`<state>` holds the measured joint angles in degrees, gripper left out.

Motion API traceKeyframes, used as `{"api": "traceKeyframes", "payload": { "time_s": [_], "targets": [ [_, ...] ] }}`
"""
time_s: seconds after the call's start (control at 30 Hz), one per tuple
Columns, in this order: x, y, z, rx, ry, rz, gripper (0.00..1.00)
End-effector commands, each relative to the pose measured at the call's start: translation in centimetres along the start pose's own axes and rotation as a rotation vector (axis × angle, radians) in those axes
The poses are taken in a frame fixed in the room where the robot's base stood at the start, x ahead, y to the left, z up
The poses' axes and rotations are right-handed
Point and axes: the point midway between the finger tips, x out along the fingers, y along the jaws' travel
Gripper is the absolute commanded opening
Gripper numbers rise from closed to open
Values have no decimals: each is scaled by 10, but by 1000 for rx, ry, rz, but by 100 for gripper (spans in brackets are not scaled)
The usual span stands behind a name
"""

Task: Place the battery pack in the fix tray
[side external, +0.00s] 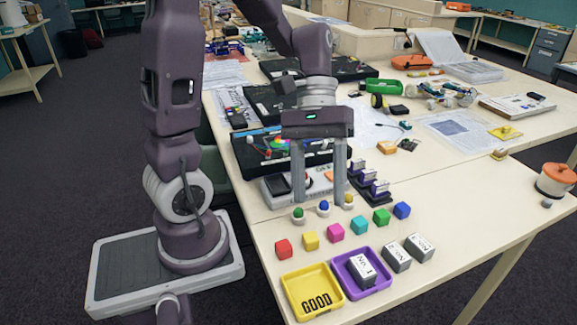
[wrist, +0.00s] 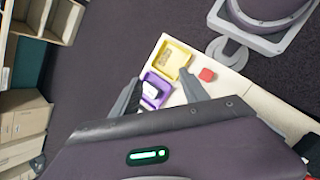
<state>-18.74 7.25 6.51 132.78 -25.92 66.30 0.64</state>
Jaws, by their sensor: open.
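My gripper (side external: 320,204) is open and empty, with its two grey fingers pointing down above the row of coloured-topped pegs. A purple tray (side external: 380,278) sits at the near table edge; any lettering on it is hidden or unreadable. A grey-and-white block marked NO. 1 (side external: 361,269) stands in it. Two similar blocks (side external: 396,257) (side external: 420,246) stand on the table right of the tray. Which is the battery pack I cannot tell. In the wrist view the purple tray (wrist: 166,90) with its block (wrist: 151,92) shows between the fingers (wrist: 160,76).
A yellow tray (side external: 303,286) marked GOOD sits left of the purple one. Several coloured cubes, including a red cube (side external: 284,249), line up behind the trays. A white device (side external: 272,195) and purple holders (side external: 372,189) stand farther back. An orange-lidded pot (side external: 556,178) is at right.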

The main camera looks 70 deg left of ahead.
Motion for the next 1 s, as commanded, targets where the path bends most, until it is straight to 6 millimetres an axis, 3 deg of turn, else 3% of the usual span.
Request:
{"api": "traceKeyframes", "payload": {
  "time_s": [0.03,0.1,0.2,0.33,0.5,1.0],
  "targets": [
    [-7,-2,21,147,127,-57,52],
    [-15,-10,42,341,306,-137,52],
    [-27,-21,62,569,543,-213,52],
    [-39,-28,74,747,752,-262,52],
    [-44,-31,77,808,832,-277,52],
    [-44,-31,77,803,828,-275,52]
  ]
}}
